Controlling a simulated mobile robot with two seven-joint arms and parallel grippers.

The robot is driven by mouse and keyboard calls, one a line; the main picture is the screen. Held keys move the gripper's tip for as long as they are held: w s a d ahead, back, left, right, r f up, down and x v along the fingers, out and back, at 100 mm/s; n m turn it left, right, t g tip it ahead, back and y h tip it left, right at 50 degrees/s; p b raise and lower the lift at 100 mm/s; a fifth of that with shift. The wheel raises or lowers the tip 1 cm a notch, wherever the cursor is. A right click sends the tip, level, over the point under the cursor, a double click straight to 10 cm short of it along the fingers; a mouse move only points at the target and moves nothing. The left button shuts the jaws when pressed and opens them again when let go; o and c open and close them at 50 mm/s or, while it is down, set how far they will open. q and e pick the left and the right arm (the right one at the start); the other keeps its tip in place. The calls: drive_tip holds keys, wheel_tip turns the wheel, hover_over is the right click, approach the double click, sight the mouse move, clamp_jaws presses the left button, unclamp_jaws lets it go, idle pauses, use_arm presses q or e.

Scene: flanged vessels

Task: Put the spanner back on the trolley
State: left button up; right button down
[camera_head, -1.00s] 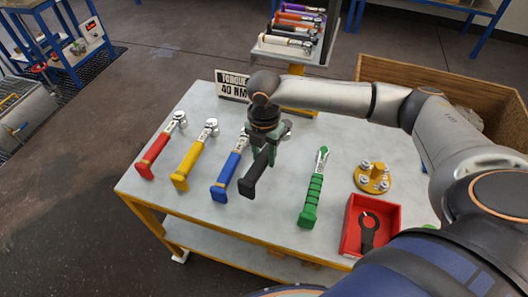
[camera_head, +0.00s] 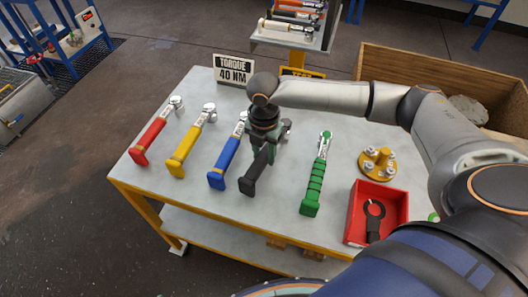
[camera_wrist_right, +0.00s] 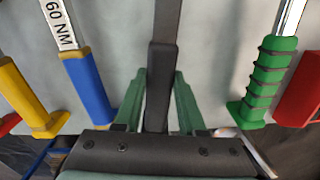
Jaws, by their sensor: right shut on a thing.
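A black-handled spanner (camera_head: 254,174) is in my right gripper (camera_head: 263,148) over the grey top of the trolley (camera_head: 285,215). Its handle points toward the front edge, between the blue spanner (camera_head: 224,165) and the green spanner (camera_head: 315,180). In the right wrist view the green fingers of my right gripper (camera_wrist_right: 158,100) are on both sides of the black handle (camera_wrist_right: 160,75). I cannot tell whether the spanner touches the top. The gripper hides part of its shaft. My left gripper is not in view.
A yellow spanner (camera_head: 188,150) and a red spanner (camera_head: 150,142) lie at the left. A torque sign (camera_head: 233,70) stands at the back. A yellow flanged part (camera_head: 377,164) and a red tray (camera_head: 395,210) holding a dark tool are at the right, by a wooden crate (camera_head: 415,60).

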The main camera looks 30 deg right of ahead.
drive_tip(key=shift+f, duration=0.4)
unclamp_jaws()
drive_tip(key=shift+f, duration=0.1)
idle(0.5)
wheel_tip(320, 180, up, 5)
drive_tip(key=p, duration=0.5)
drive_tip(key=shift+p, duration=0.4)
drive_tip(key=shift+r, duration=1.05)
drive_tip(key=shift+s, duration=0.1)
